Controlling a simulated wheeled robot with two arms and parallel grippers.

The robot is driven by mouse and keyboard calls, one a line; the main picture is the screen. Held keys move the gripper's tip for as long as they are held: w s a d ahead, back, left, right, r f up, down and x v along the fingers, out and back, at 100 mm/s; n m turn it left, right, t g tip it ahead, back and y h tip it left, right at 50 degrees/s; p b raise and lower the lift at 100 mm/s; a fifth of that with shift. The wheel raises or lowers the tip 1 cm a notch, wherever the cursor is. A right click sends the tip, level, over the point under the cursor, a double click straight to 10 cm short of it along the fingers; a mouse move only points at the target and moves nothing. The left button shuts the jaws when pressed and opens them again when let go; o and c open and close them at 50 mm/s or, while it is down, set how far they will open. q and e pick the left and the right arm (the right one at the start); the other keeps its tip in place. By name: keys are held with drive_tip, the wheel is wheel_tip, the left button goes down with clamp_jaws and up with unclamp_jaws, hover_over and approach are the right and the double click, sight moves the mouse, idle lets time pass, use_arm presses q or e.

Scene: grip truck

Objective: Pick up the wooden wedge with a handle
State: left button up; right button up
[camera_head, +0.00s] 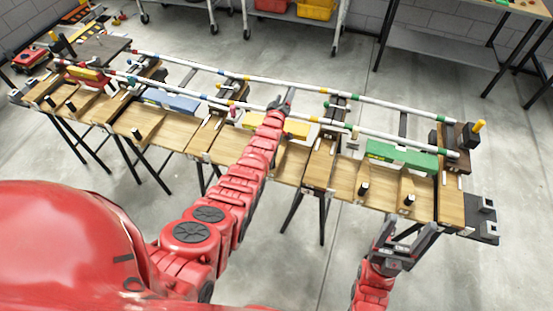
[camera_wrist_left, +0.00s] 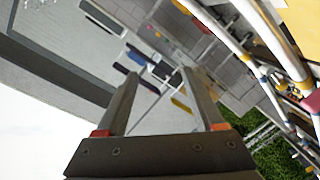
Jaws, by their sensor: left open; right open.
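Several light wooden pieces with short black handles stand along the bench; one with a handle (camera_head: 363,188) is at the right front, another (camera_head: 135,133) at the left. I cannot tell which one is the wedge of the task. My left gripper (camera_head: 284,101) is over the middle of the bench by the white rails; in the left wrist view its fingers (camera_wrist_left: 160,76) are apart with nothing between them. My right gripper (camera_head: 402,246) is open and empty, in front of the bench's right end, close to the front edge.
The long wooden bench (camera_head: 290,168) carries white rails (camera_head: 300,94) along its back and blue, yellow and green blocks, the green block (camera_head: 400,157) at the right. A black end piece (camera_head: 482,218) sticks out at the right. The floor in front is clear.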

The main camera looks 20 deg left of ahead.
use_arm(q)
wheel_tip(320, 180, down, 3)
drive_tip(key=w+a+n+g, duration=0.2)
drive_tip(key=n+g, duration=0.1)
drive_tip(key=g, duration=0.2)
wheel_tip(320, 180, up, 5)
drive_tip(key=n+g, duration=0.7)
drive_tip(key=g, duration=0.5)
hover_over(277, 162)
drive_tip(key=s+a, duration=0.2)
drive_tip(key=shift+h, duration=0.3)
drive_tip(key=f, duration=1)
drive_tip(key=shift+s+d+f, duration=0.2)
drive_tip(key=shift+s+f, duration=0.05)
drive_tip(key=shift+f, duration=1.35)
drive_tip(key=shift+d+f, duration=0.2)
drive_tip(key=shift+f, duration=0.75)
wheel_tip(277, 162, down, 2)
drive_tip(key=shift+f+b, duration=0.1)
drive_tip(key=shift+b, duration=0.95)
